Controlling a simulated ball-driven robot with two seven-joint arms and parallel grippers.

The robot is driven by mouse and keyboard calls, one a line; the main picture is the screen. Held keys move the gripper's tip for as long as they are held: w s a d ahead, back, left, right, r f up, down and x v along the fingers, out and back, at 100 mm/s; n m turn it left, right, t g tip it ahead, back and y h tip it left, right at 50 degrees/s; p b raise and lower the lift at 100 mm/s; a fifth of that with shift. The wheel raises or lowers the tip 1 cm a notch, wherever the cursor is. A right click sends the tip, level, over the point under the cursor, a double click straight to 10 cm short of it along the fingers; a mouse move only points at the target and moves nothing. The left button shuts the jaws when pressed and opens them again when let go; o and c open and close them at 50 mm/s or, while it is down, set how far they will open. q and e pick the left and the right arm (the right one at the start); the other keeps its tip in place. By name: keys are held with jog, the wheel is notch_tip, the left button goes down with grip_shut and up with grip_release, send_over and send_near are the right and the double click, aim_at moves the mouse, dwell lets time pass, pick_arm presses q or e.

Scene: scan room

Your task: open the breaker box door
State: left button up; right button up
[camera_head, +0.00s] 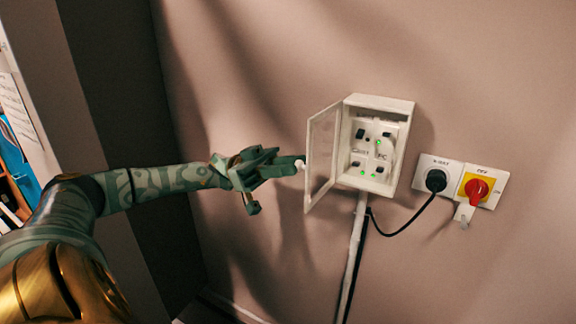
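The white breaker box (384,101) is fixed to the wall right of centre. Its door (321,158), a white frame with a clear-looking panel, stands open, swung out on the left side of the box. Switches and green lights (376,150) show inside. A small white knob (300,166) shows at the door's outer left side. My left gripper (283,167) comes in from the left with its fingertips at the knob, touching or very near it. Whether the fingers are closed on the knob is unclear. My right gripper is out of view.
Right of the box are a wall socket with a black plug (436,180) and a red rotary switch on a yellow plate (477,188). A black cable runs below the box beside a white conduit (354,245). A dark recess and papers are at the left.

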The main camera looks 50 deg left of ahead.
pick_arm(q)
jog(key=shift+o, duration=0.8)
